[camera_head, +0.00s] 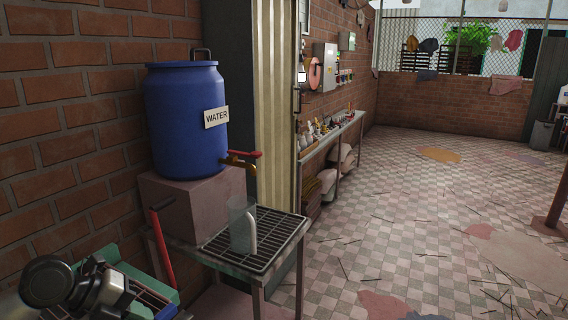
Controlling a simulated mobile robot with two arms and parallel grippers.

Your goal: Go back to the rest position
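A grey and black part of my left arm shows at the bottom left corner in the head view. Its far end, with my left gripper (106,293), is dark and small, and I cannot make out whether the fingers are open or shut. It is in front of a green frame (128,271) with a red lever (162,245). I see nothing clearly held in it. My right gripper and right arm are not in view.
A blue water barrel (184,118) with a tap (238,163) stands on a block (190,205). A clear pitcher (241,225) stands on a metal grate table (275,243) below the tap. A cluttered wall shelf (333,140) lies beyond. The tiled floor (400,230) at right is mostly open, with scattered sticks.

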